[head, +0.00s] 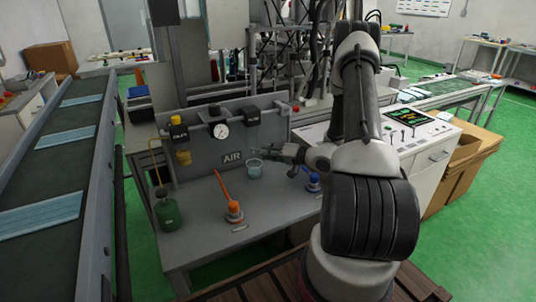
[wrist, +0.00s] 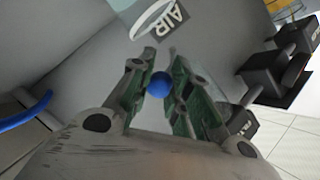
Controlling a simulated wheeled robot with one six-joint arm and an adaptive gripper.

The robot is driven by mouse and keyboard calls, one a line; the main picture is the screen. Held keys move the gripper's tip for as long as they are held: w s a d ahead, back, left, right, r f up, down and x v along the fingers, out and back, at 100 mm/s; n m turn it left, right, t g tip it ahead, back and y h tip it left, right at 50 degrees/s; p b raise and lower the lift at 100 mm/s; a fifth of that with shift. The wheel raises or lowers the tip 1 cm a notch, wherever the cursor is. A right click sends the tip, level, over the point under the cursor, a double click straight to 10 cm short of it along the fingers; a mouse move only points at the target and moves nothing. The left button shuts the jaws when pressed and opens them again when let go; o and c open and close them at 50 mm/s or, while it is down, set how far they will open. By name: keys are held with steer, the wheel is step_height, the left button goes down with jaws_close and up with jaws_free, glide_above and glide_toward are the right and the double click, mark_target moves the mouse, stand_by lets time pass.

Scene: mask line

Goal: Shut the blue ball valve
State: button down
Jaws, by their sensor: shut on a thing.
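The blue ball valve (head: 313,182) stands at the right of the grey bench, just below my gripper, which hides part of it in the head view. My gripper (head: 284,158) reaches in from the right, low over the bench. In the wrist view its fingers (wrist: 159,92) are closed around a round blue knob (wrist: 160,84), with a finger touching or nearly touching each side. The knob looks like part of the blue valve, but its link to the valve is hidden.
A small clear cup (head: 254,170) is close to my fingers, by the AIR sign (head: 232,158). A green bottle (head: 168,212) stands at left. A gauge (head: 221,131) and black regulators are on the back panel.

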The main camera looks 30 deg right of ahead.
steer(key=shift+w+d+n+g+y, duration=0.35)
steer(key=shift+w+n+g+y, duration=0.2)
steer(key=shift+n+g+y, duration=0.45)
steer(key=shift+w+d+n+g+y, duration=0.3)
steer(key=shift+w+n+g+y, duration=0.25)
steer(key=shift+n+g+y, duration=0.45)
steer(key=shift+w+d+n+g+y, duration=0.35)
steer(key=shift+w+n+g+y, duration=0.2)
steer(key=shift+n+g+y, duration=0.4)
steer(key=shift+r, duration=0.1)
steer(key=c, duration=1.3)
jaws_free()
steer(key=v, duration=0.7)
steer(key=shift+s+d, duration=0.1)
steer(key=shift+d, duration=0.05)
